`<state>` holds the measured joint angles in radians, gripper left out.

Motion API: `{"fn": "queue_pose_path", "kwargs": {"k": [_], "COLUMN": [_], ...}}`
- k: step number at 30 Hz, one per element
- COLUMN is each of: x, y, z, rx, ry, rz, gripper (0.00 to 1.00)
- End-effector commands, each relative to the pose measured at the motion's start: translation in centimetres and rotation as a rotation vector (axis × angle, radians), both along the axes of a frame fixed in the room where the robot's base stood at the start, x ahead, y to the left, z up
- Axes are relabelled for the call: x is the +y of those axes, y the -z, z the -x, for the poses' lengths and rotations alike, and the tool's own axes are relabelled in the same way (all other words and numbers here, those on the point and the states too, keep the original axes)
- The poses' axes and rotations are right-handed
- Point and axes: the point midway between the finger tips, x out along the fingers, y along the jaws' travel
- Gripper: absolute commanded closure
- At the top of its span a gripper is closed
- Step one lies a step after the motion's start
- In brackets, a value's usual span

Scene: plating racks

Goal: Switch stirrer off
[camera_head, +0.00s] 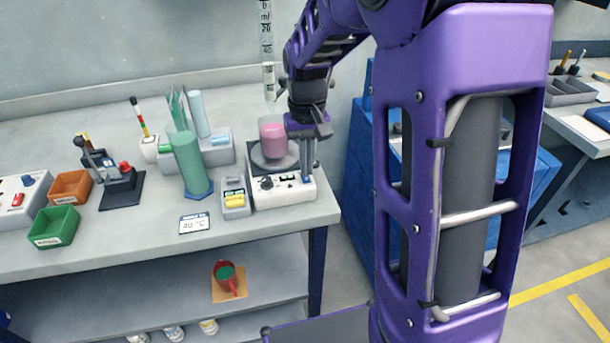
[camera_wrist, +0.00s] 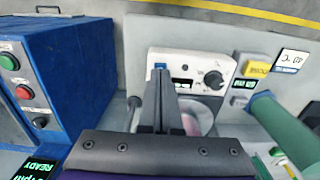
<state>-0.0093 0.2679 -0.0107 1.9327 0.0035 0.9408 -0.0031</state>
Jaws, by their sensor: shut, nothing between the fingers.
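The stirrer (camera_head: 284,193) is a white box with a dark knob, a small display and a blue switch (camera_head: 307,180) on its front panel. A beaker of pink liquid (camera_head: 272,139) stands on its round plate. In the wrist view the stirrer's panel (camera_wrist: 195,62) shows the blue switch (camera_wrist: 160,66) beside the display and the knob. My gripper (camera_head: 308,176) is shut and empty, pointing down at the switch end of the panel. In the wrist view its fingertips (camera_wrist: 160,76) lie right by the switch and partly overlap it. I cannot tell whether they touch it.
A small grey device with yellow (camera_head: 235,197) and a card reading 40 °C (camera_head: 194,223) lie left of the stirrer. A green cylinder (camera_head: 191,163) stands farther left. A blue cabinet with buttons (camera_wrist: 62,75) stands beside the bench. A graduated tube (camera_head: 266,45) rises behind.

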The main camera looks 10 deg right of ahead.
Motion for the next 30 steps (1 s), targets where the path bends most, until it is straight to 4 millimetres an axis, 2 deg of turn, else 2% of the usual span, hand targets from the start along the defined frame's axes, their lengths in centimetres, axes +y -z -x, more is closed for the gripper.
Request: {"fn": "queue_pose_path", "kwargs": {"k": [30], "x": [0.0], "y": [1.6], "z": [0.0], "rx": [0.001], "ry": [0.000], "rz": [0.000], "gripper": [1.00]}}
